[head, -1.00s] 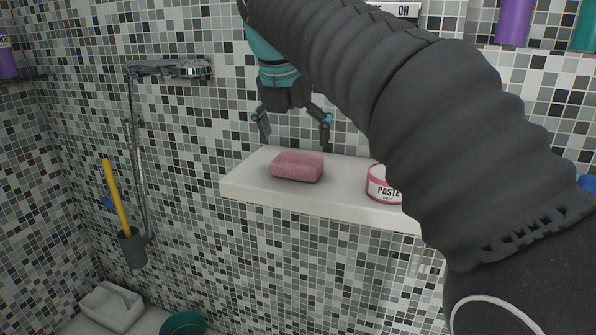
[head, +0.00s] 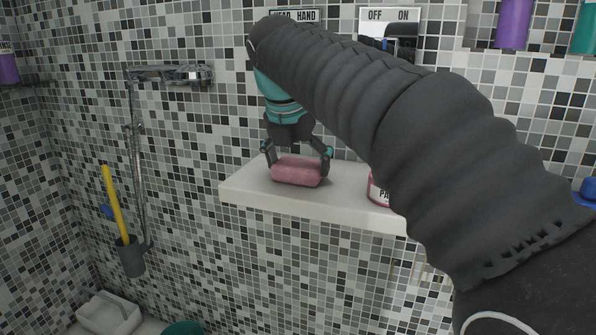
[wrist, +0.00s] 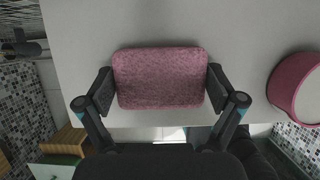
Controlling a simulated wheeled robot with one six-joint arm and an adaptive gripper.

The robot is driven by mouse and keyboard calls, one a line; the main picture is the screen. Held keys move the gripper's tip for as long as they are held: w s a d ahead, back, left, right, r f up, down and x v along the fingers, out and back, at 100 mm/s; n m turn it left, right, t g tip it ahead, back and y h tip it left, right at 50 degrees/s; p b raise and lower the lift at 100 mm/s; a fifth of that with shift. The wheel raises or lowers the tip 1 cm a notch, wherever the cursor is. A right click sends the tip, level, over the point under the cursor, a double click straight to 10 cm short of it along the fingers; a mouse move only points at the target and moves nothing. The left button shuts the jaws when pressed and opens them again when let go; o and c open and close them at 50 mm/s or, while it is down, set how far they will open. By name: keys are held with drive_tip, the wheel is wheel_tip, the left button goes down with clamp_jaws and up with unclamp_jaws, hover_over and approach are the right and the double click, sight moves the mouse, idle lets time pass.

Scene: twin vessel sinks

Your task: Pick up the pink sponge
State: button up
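The pink sponge (head: 298,172) lies flat on the white shelf (head: 345,203) near its left end. In the wrist view the sponge (wrist: 160,77) sits between the two fingers of my gripper (wrist: 160,92). My gripper (head: 298,163) is lowered over the sponge from above, one finger at each short end. The left finger pad is at or very near the sponge's left end, and the right pad is close to its right end. Whether both pads press on it I cannot tell. The sponge still appears to rest on the shelf.
A pink-and-white paste tub (head: 378,188) stands on the shelf to the right, partly hidden by my arm; it also shows in the wrist view (wrist: 298,88). The tiled wall is behind. A shower fitting (head: 170,74) and a holder with a yellow handle (head: 115,205) are at left.

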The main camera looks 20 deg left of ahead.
sight(304, 160)
drive_tip(key=shift+r, duration=0.1)
drive_tip(key=r, duration=0.1)
drive_tip(key=r+p, duration=0.1)
drive_tip(key=r, duration=0.2)
drive_tip(key=shift+s+d+r, duration=0.2)
drive_tip(key=shift+d+r, duration=0.05)
drive_tip(key=shift+d, duration=0.1)
drive_tip(key=s+d+r+p, duration=0.1)
drive_tip(key=s+d+r, duration=0.5)
drive_tip(key=d, duration=0.3)
drive_tip(key=shift+r, duration=0.15)
drive_tip(key=shift+o, duration=1.2)
drive_tip(key=c, duration=0.4)
drive_tip(key=shift+c, duration=0.2)
